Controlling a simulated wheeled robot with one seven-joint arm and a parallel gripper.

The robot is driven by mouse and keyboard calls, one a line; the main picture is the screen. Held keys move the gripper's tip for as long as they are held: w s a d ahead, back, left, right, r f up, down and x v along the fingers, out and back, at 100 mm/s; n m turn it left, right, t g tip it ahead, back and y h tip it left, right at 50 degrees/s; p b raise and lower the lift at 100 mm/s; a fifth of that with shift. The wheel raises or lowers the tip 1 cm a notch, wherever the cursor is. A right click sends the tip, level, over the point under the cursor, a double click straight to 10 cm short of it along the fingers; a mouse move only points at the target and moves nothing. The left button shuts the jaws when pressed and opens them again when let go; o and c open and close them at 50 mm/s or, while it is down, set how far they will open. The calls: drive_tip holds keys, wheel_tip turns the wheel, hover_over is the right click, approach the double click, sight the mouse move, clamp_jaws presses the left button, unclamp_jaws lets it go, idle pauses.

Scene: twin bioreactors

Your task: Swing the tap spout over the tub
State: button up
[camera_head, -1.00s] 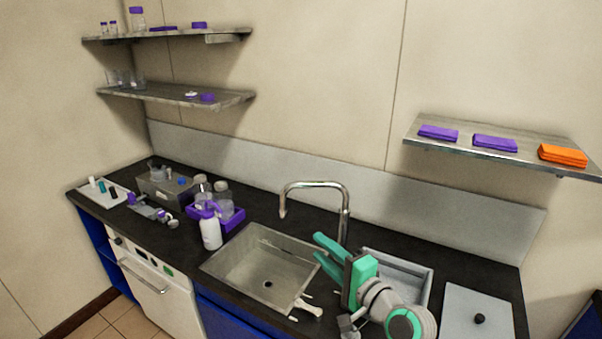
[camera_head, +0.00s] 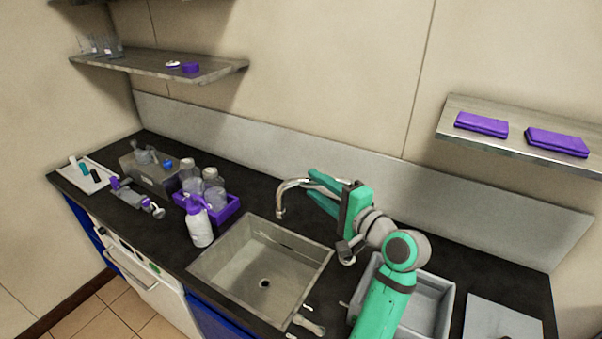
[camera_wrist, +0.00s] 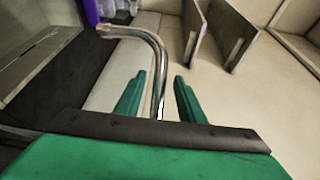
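The chrome tap (camera_head: 283,191) stands behind the sink, its curved spout reaching left and its outlet hanging near the sink's back edge. The spout also shows in the wrist view (camera_wrist: 150,38). My gripper (camera_head: 308,180) is at the tap from the right, with green fingers apart. In the wrist view the tap's upright pipe lies between the fingertips (camera_wrist: 160,76), with gaps showing on both sides. My gripper and arm hide much of the tap in the head view. The grey tub (camera_head: 441,287) sits on the counter right of the sink, partly behind my arm.
The sink (camera_head: 235,278) is empty. A spray bottle (camera_head: 200,227) and a purple crate (camera_head: 229,210) with bottles stand left of it. A shelf (camera_head: 480,139) with purple boxes juts from the wall at upper right. A handled tool (camera_head: 308,322) lies at the sink's front right corner.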

drive_tip(key=x, duration=0.7)
clamp_jaws()
